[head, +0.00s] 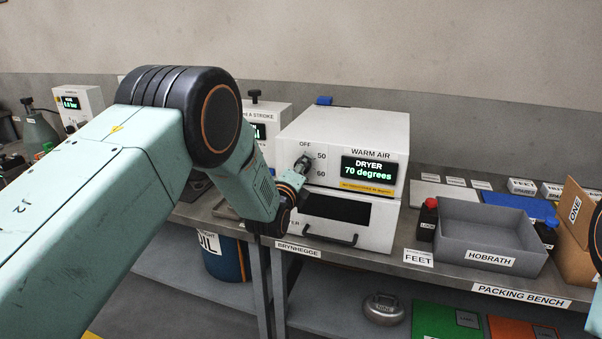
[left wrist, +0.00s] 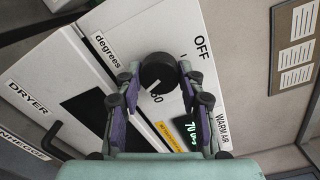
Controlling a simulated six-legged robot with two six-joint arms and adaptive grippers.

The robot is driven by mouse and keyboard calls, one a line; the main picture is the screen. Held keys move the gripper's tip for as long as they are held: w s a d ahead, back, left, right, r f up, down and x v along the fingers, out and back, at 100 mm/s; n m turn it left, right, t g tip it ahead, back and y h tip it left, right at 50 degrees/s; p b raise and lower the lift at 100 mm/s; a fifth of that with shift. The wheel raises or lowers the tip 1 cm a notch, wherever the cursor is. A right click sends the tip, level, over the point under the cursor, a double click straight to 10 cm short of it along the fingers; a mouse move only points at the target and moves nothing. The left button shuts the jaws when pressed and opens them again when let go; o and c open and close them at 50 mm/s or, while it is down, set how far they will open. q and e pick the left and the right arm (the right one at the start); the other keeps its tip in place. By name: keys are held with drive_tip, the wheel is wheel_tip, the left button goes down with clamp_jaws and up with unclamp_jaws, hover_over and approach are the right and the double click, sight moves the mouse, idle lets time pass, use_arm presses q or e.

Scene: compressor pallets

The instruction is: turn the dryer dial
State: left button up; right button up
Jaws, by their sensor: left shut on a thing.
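The dryer (head: 345,135) is a white box on the bench, with a display (head: 369,171) reading "DRYER 70 degrees". Its black dial (left wrist: 157,70) shows in the left wrist view, between "OFF" and "60" marks; a white line on it points toward the "60" side. My left gripper (left wrist: 158,82) is shut on the dial, one finger on each side. In the head view my left gripper (head: 300,171) reaches the dial from the left and hides most of it. My right gripper is not in view.
Below the display is a dark window and handle (head: 330,235). A grey tray marked HOBRATH (head: 490,258) and a red-topped item (head: 428,218) stand to the right. Wall space above the dryer is clear.

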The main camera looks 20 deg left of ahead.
use_arm(q)
drive_tip(key=shift+a+r+n+h+b, duration=0.15)
drive_tip(key=shift+n+b, duration=0.85)
drive_tip(key=shift+n, duration=4.15)
drive_tip(key=shift+f+n+h+b, duration=0.2)
drive_tip(key=shift+n+b, duration=0.85)
drive_tip(key=shift+n, duration=4.15)
drive_tip(key=shift+a+r+n+h+b, duration=0.2)
drive_tip(key=shift+n+b, duration=0.8)
drive_tip(key=shift+n, duration=4.15)
drive_tip(key=shift+d, duration=0.15)
drive_tip(key=o, duration=1.2)
